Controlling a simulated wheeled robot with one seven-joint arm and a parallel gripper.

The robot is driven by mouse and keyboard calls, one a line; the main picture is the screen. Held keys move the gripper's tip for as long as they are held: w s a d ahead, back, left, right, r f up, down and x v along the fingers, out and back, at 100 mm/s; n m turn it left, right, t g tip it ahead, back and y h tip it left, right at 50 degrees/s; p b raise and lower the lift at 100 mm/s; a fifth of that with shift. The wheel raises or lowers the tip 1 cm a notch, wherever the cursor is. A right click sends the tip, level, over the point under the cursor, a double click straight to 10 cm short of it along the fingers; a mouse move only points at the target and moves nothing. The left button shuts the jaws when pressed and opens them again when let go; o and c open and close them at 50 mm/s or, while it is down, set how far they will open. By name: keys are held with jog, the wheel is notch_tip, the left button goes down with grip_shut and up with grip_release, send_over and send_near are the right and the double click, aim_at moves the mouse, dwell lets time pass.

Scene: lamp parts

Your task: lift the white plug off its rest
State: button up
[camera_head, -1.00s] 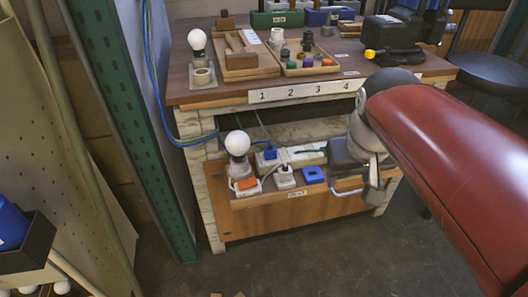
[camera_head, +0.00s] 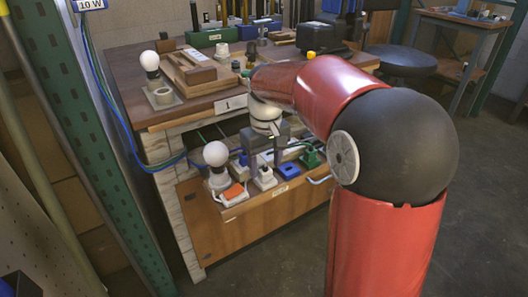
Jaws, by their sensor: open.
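The white plug (camera_head: 265,178) sits on the low shelf of the workbench, just right of a white block with an orange switch (camera_head: 233,194). My gripper (camera_head: 265,163) points down right above the plug, with its grey fingers spread apart. The fingertips are close to the plug's top. From this angle I cannot tell whether they reach down beside it. The gripper hides part of the shelf behind the plug, and the plug's rest is hard to make out.
A lamp with a white bulb (camera_head: 215,155) stands left of the plug. A blue block (camera_head: 289,170) and a green plug (camera_head: 310,157) are to its right, and a blue plug (camera_head: 243,158) is behind. The bench top (camera_head: 205,107) overhangs the shelf at the back.

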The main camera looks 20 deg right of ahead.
jog(key=shift+f, duration=1.25)
grip_shut()
jog(key=shift+r+p, duration=0.65)
jog(key=shift+r, duration=0.15)
dwell(0.3)
jog(key=shift+r+p, duration=1.1)
jog(key=shift+r, duration=1.25)
